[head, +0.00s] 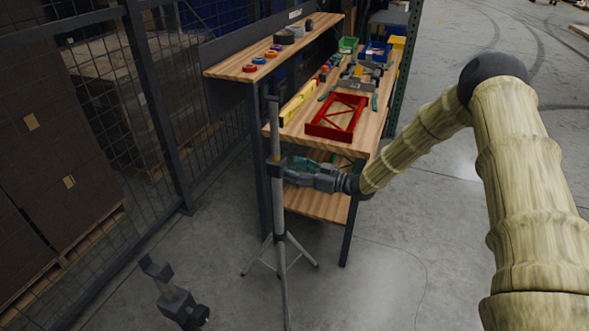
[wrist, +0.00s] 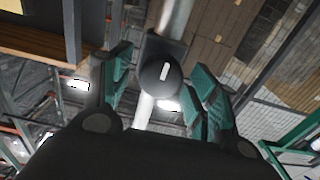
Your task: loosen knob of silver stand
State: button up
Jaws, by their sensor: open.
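The silver stand (head: 281,268) is upright on the floor in front of the workbench, on splayed tripod legs. Its pole (wrist: 176,17) crosses the wrist view from top to bottom, slightly tilted. A dark round knob (wrist: 158,78) with a white, nearly vertical mark sits on a dark collar on the pole. My gripper (head: 289,168) is at the collar's height, pointing left at the pole. In the wrist view, the open green-padded fingers of my gripper (wrist: 163,80) lie either side of the knob, with visible gaps. In the head view my gripper hides the knob.
The wooden workbench (head: 287,130) stands close behind the stand, carrying a red frame (head: 337,117), a yellow level (head: 298,103) and bins. A raised shelf (head: 235,69) holds tape rolls. Mesh fencing (head: 95,110) is on the left. Floor to the right of the bench is open.

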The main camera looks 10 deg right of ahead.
jog(key=shift+w+a, duration=0.2)
jog(key=shift+a, duration=0.15)
jog(key=c, duration=1)
jog(key=shift+d, duration=0.2)
jog(key=shift+a, duration=0.15)
jog(key=shift+f, duration=0.1)
